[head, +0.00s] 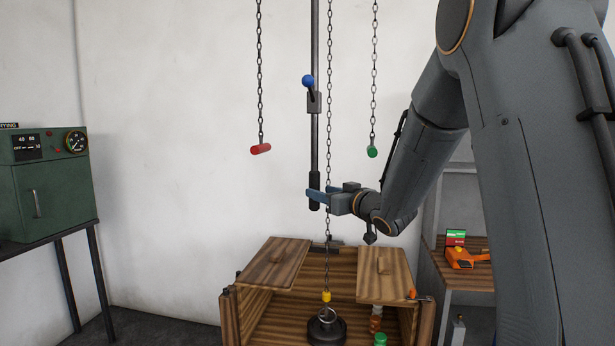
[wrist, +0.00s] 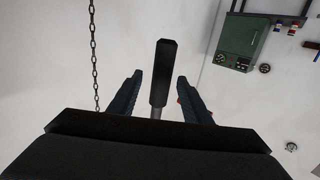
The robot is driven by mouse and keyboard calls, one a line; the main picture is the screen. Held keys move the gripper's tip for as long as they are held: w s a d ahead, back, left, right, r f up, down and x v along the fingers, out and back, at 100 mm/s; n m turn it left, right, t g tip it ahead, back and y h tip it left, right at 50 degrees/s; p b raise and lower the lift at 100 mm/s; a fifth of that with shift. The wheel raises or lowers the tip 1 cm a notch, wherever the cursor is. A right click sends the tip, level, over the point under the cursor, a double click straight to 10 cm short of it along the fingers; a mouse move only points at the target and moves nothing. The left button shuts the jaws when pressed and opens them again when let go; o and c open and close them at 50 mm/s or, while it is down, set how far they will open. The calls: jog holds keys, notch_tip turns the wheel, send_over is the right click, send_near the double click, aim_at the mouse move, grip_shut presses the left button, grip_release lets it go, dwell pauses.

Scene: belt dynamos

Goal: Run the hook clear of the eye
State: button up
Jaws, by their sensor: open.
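A hook with a yellow top (head: 326,296) hangs on the middle chain (head: 329,120), low in the wooden crate. Just below it is the ring-shaped eye (head: 326,314) on a dark round weight (head: 327,331). The hook's tip is too small to tell whether it is through the eye. My gripper (head: 317,196) is open, well above the crate, at the dark grip (head: 314,180) on the lower end of a vertical pole. In the wrist view the grip (wrist: 163,72) stands between my gripper's parted fingers (wrist: 159,93), with gaps on both sides.
A red handle (head: 260,149) and a green handle (head: 372,152) hang on side chains. A blue-knobbed lever (head: 308,81) is on the pole. The crate (head: 229,315) has two open lids and bottles inside. A green oven (head: 45,185) stands left, an orange tool (head: 463,258) right.

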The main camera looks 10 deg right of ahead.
jog(key=shift+w+a+r+y, duration=0.3)
jog(key=shift+r, duration=0.2)
jog(key=p+x, duration=0.3)
jog(key=x, duration=0.4)
jog(key=shift+w, duration=0.2)
grip_shut()
